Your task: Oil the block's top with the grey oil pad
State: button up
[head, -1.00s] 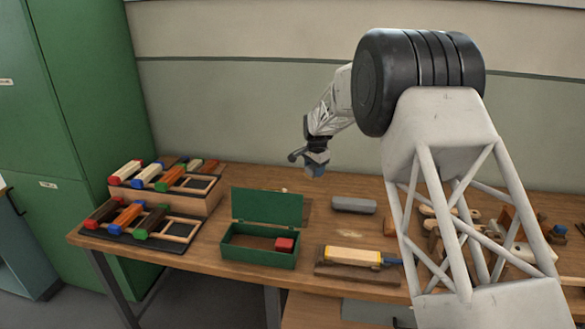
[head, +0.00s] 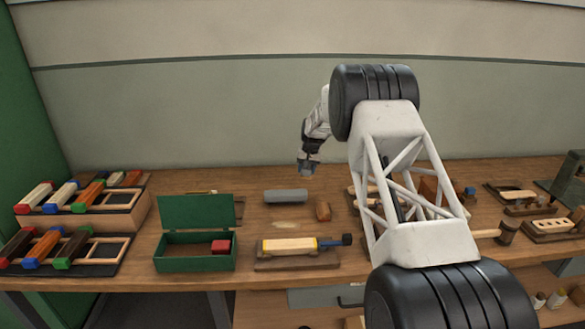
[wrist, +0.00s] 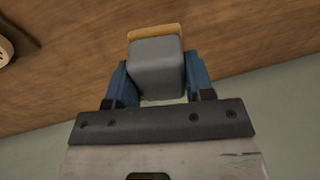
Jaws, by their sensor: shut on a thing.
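My gripper (wrist: 158,85) has blue fingers shut on a grey pad (wrist: 157,60) with a tan layer along its far edge. In the head view, my gripper (head: 307,168) hangs above the back of the bench, beyond the wooden block; the held pad is too small to make out clearly there. The pale wooden block (head: 288,245) lies lengthwise in a low brown holder (head: 270,264) at the bench's front, with a blue-and-black part (head: 335,241) at its right end. The pad is well apart from the block.
An open green box (head: 195,262) with a red block (head: 221,247) stands left. Racks of colour-ended blocks (head: 75,222) are further left. Wooden tools crowd the right.

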jog(key=d+f+n, duration=0.1)
jog(key=d, duration=0.3)
jog(key=s+a+r+m, duration=0.1)
jog(key=s+r+m, duration=0.2)
jog(key=s+m, duration=0.5)
jog(key=s+a+r+m+g+h, duration=0.1)
jog(key=s+a+r+m, duration=0.1)
jog(key=s+m, duration=0.7)
jog(key=s+a+r+m+g+h, duration=0.1)
jog(key=s+r+m, duration=0.4)
jog(key=s, duration=1.4)
jog(key=shift+s+a+m, duration=0.15)
jog(key=shift+a+m, duration=0.45)
jog(key=shift+m, duration=1.5)
jog(key=shift+f, duration=0.15)
jog(key=shift+f, duration=2.4)
jog(key=shift+r+n, duration=0.1)
jog(key=shift+n, duration=0.2)
jog(key=n, duration=0.5)
jog(key=r+n, duration=0.1)
jog(key=n, duration=0.2)
jog(key=shift+t+h, duration=0.4)
